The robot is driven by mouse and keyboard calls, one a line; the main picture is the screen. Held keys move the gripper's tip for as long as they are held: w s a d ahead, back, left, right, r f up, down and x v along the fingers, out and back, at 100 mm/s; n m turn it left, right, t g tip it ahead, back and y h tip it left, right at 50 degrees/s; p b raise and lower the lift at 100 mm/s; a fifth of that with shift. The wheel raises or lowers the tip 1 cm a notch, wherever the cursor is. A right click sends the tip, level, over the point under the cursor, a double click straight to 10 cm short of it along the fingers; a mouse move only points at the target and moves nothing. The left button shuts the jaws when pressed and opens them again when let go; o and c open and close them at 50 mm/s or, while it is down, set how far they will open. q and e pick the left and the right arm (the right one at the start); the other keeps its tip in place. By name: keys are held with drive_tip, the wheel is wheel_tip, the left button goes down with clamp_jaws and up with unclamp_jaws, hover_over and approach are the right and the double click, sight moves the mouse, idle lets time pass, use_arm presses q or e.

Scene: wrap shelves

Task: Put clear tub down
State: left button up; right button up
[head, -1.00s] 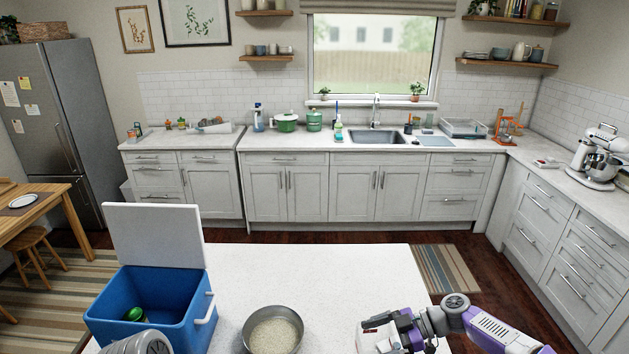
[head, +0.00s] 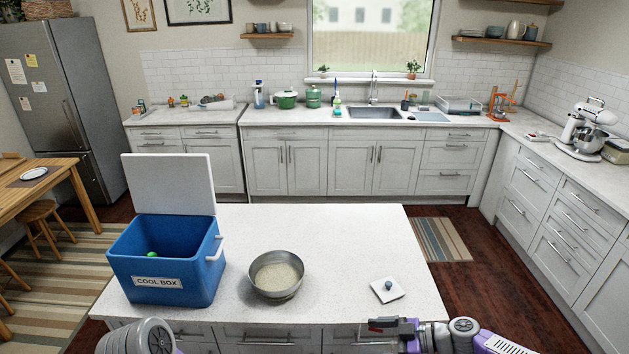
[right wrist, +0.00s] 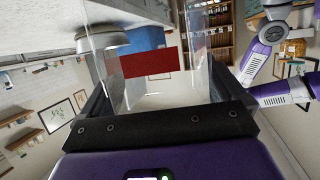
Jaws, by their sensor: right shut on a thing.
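My right gripper (head: 392,327) is at the front edge of the white island, low in the head view. In the right wrist view it is shut on the clear tub (right wrist: 200,75), whose see-through walls rise between the dark fingers. A red patch (right wrist: 150,63) shows through or on it. In the head view the tub can hardly be made out, so I cannot tell whether it touches anything below. Of my left arm only a rounded grey link shows at the bottom left; its gripper is out of view.
The island top (head: 330,235) is largely clear. A blue cool box (head: 165,265) with its lid up stands at left, with a green thing inside. A metal bowl (head: 276,290) of pale grains is beside it. A white square piece with a blue-grey knob (head: 388,290) lies at right.

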drive_tip(key=s+f+m+t+b, duration=0.1)
drive_tip(key=f, duration=0.1)
drive_tip(key=s+d+f+m+t+h+b, duration=0.1)
drive_tip(key=s+f+b, duration=0.1)
drive_tip(key=f, duration=0.1)
drive_tip(key=s+f+m+t+b, duration=0.1)
drive_tip(key=f, duration=0.1)
drive_tip(key=shift+s+d+f+m+t+h+b, duration=0.15)
drive_tip(key=shift+m+t+h+b, duration=0.15)
drive_tip(key=shift+t+h+b, duration=0.1)
drive_tip(key=shift+s+d+f+h, duration=0.1)
drive_tip(key=shift+s+f+h, duration=0.15)
drive_tip(key=shift+f+h, duration=0.05)
drive_tip(key=shift+s+f+m+t, duration=0.1)
drive_tip(key=shift+s+m+t, duration=0.2)
drive_tip(key=shift+t, duration=0.1)
